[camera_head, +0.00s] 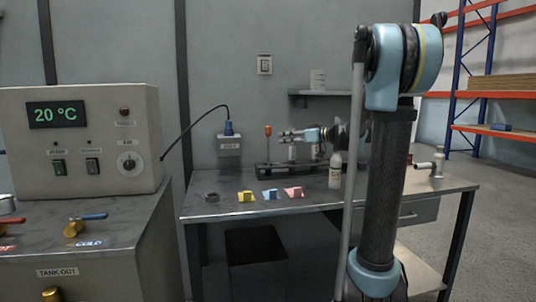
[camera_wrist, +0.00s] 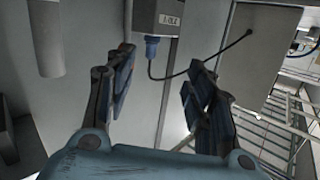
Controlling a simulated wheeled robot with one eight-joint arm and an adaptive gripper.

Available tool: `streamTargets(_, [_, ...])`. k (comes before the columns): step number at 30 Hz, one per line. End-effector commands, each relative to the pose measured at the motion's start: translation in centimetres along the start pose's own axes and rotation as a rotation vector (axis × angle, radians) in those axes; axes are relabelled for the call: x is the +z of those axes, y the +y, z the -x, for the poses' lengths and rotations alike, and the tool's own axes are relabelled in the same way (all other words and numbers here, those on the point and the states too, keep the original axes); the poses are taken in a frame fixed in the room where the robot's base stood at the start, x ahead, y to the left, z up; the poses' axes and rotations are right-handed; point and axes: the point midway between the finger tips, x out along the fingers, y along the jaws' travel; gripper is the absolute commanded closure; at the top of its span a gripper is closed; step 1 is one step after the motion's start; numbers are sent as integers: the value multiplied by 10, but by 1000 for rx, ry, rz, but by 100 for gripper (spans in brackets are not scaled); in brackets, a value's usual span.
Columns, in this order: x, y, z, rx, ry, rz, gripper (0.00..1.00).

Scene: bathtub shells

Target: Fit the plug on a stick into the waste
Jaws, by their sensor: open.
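A thin stick with an orange top (camera_head: 267,131) stands upright at the dark rack on the bench; its lower end is hard to make out, so I cannot tell whether it carries the plug. A small dark ring (camera_head: 211,196) lies near the bench's front left and may be the waste. My gripper (camera_head: 284,134) is just right of the stick, above the rack, pointing left. In the wrist view my gripper (camera_wrist: 160,75) is open with nothing between its fingers.
A grey box with a blue connector (camera_head: 229,128) hangs on the wall; its cable runs to the control panel (camera_head: 80,140). Yellow (camera_head: 246,196), blue (camera_head: 271,194) and pink (camera_head: 293,192) pieces lie along the front. A white bottle (camera_head: 335,170) stands right of the rack (camera_head: 290,171).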

Motion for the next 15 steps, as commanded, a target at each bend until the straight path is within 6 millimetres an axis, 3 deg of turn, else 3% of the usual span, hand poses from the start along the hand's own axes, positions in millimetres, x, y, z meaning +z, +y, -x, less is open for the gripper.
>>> streamTargets(3, [-18, 26, -8, 8, 80, 49, 51])
streamTargets(6, [-28, 40, -11, 15, 124, 78, 51])
streamTargets(11, [-35, 48, -18, 19, 154, 97, 51])
streamTargets(15, [-39, 48, -38, 17, 156, 98, 51])
